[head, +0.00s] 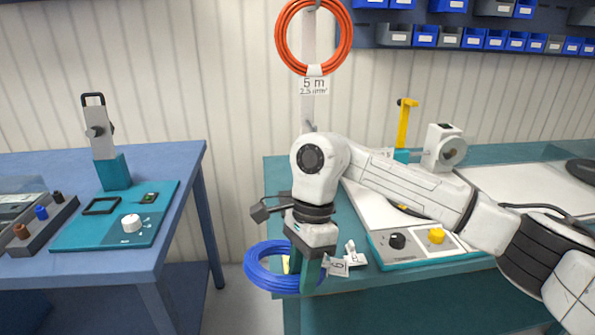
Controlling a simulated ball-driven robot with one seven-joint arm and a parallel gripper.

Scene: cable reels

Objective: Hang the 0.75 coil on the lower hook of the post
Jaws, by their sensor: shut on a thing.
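The grey post (308,105) stands at the back, left of centre. An orange coil (281,38) hangs high on it, with a tag reading 5 m, 2.5 mm². A small lower hook (310,126) shows on the post below that tag, just above my arm. My gripper (303,273) points down and is shut on a blue coil (256,275), in front of and below the post. The blue coil's ring extends to the left of the fingers. A white tag (340,266) shows to the right of the fingers; its print is too small to read.
The teal bench (350,290) lies under and right of my gripper, carrying a control box (420,246) and a yellow stand (404,122). A blue table (175,175) with a teal fixture stands left, across a gap. Blue and grey bins (470,38) hang at upper right.

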